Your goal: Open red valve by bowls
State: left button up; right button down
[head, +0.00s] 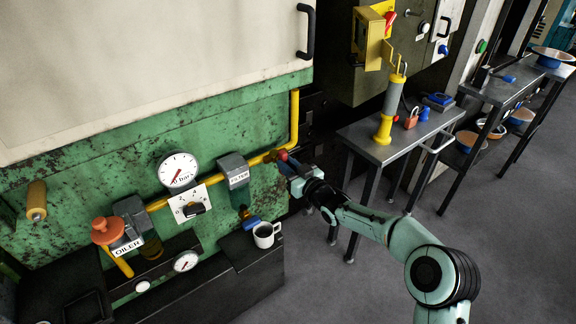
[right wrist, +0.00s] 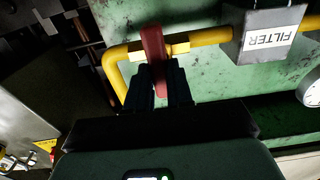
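A red valve handle (head: 282,155) sits on the yellow pipe of the green machine, right of the box marked FILTER. In the right wrist view the red handle (right wrist: 153,45) crosses the pipe, its lower end between my fingers. My right gripper (head: 290,165) is at the valve; in its wrist view its two dark fingers (right wrist: 162,80) lie close on both sides of the handle, with no clear gap. Several bowls, one of them blue-rimmed (head: 553,54), stand on the grey rack at the far right, well away from this valve. My left gripper is out of view.
A gauge (head: 178,170), a dial (head: 192,204) and an orange knob (head: 106,230) are on the machine. A cup (head: 266,235) stands on the dark ledge below the valve. A metal table (head: 377,150) with a yellow-grey cylinder stands to the right. The floor between is clear.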

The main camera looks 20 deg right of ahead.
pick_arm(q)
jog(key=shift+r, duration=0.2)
pick_arm(e)
jog(key=shift+m, duration=0.3)
jog(key=m+p, duration=0.2)
jog(key=m, duration=0.1)
jog(key=shift+d+m, duration=0.15)
jog(key=shift+m, duration=0.25)
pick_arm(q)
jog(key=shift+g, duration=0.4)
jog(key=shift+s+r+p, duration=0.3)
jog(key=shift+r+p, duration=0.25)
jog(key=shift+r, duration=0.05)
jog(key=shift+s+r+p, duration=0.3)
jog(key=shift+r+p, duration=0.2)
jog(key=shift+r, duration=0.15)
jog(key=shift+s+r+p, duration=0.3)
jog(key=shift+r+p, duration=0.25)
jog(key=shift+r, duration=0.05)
pick_arm(e)
jog(key=shift+w+d+f+m, duration=0.1)
jog(key=shift+f+m, duration=0.05)
jog(key=shift+m, duration=2.1)
jog(key=shift+d+f+m, duration=0.1)
jog(key=shift+m, duration=2.1)
jog(key=shift+w+d+f+m, duration=0.1)
jog(key=shift+f+m, duration=0.05)
jog(key=shift+m, duration=2.1)
jog(key=c, duration=1)
grip_release()
